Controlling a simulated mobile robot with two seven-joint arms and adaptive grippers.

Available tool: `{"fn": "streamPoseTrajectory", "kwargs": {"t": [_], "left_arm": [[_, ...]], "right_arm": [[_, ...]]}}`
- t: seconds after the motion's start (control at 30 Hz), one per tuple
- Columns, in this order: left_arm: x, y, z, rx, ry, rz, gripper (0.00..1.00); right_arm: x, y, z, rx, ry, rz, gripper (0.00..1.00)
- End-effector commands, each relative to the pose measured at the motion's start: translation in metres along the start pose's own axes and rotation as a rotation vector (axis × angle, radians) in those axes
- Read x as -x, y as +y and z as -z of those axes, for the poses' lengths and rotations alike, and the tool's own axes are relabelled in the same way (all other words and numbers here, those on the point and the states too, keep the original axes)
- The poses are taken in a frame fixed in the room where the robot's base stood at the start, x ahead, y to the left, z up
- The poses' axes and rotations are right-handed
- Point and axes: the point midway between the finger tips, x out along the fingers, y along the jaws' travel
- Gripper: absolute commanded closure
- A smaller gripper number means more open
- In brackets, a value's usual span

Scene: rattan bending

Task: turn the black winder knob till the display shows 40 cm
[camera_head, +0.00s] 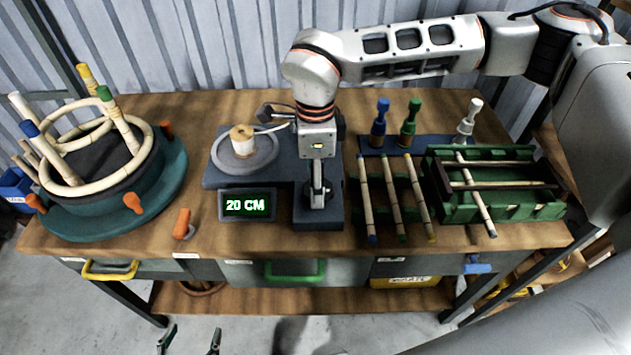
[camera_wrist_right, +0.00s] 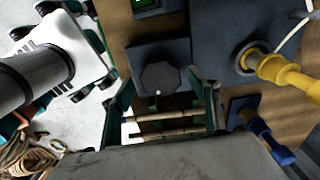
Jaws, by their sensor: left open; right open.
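The display (camera_head: 248,205) reads 20 CM in green in the head view; only its edge shows in the right wrist view (camera_wrist_right: 145,4). The black winder knob (camera_wrist_right: 160,78) has a small white mark on its lower rim. It sits on a dark block (camera_head: 318,218), where my right gripper hides it in the head view. My right gripper (camera_head: 318,196) points down over the block. In the right wrist view its open fingers (camera_wrist_right: 166,94) lie on either side of the knob; contact cannot be told. My left gripper (camera_head: 189,341) is open and empty at the bottom edge.
A thread spool (camera_head: 243,140) stands left of my right gripper. Rattan sticks (camera_head: 394,198) and a green rack (camera_head: 500,208) lie right. A round teal stand (camera_head: 165,188) fills the left.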

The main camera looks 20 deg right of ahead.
Motion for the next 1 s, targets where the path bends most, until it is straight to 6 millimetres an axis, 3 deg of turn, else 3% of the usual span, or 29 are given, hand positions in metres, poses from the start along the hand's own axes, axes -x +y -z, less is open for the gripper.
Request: {"fn": "streamPoseTrajectory", "kwargs": {"t": [0.3,0.5,0.7,1.0], "left_arm": [[0.000,0.000,0.000,0.000,0.001,0.000,0.35],[0.000,0.000,0.000,0.000,0.001,0.000,0.35],[0.000,0.000,0.000,0.001,0.001,0.000,0.35],[0.000,0.000,0.000,0.001,0.001,0.000,0.35]], "right_arm": [[0.065,-0.001,0.000,0.000,-0.001,0.005,0.40],[0.095,-0.001,0.000,0.000,-0.001,0.003,0.40],[0.107,0.000,0.000,0.000,0.000,0.001,0.40],[0.107,0.000,0.000,0.000,0.000,0.001,0.40]]}}
